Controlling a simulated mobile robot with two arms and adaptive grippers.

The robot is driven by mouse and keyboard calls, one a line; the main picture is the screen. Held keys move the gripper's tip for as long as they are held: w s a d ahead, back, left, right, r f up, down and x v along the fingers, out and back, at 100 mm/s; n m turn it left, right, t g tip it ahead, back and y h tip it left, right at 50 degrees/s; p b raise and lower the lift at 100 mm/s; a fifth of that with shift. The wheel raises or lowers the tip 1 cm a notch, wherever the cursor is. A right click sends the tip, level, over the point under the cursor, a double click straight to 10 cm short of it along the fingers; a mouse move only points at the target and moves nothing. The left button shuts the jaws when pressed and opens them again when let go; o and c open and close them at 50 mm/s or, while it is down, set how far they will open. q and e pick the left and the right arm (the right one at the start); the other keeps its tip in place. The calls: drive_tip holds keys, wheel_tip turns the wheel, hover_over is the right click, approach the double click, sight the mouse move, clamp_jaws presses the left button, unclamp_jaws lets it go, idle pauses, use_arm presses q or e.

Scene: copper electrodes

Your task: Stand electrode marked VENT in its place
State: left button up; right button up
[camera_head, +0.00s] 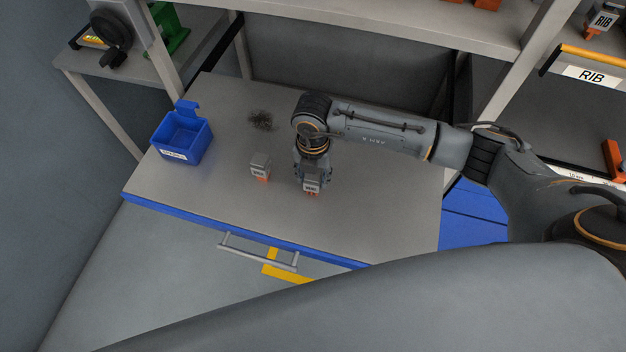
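Two grey electrodes with orange-copper ends stand on the grey workbench (215,215). One electrode (260,167) stands free left of my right gripper, orange end down. The other electrode (311,187) is under my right gripper (312,179), between its fingers, its orange end at or just above the bench top. The fingers are close on both sides of it, but I cannot tell whether they press on it. Both electrodes carry small labels, too small to read for certain. My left gripper is not in view.
A blue open bin (184,137) stands at the bench's left, a dark tangle of shavings (262,120) behind the electrodes. A shelf (420,22) runs above the back. At right, a rack has a sign RIB (592,76) and another electrode marked RIB (601,20).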

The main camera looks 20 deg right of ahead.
clamp_jaws()
drive_tip(key=shift+r, duration=0.1)
drive_tip(key=shift+w, duration=0.1)
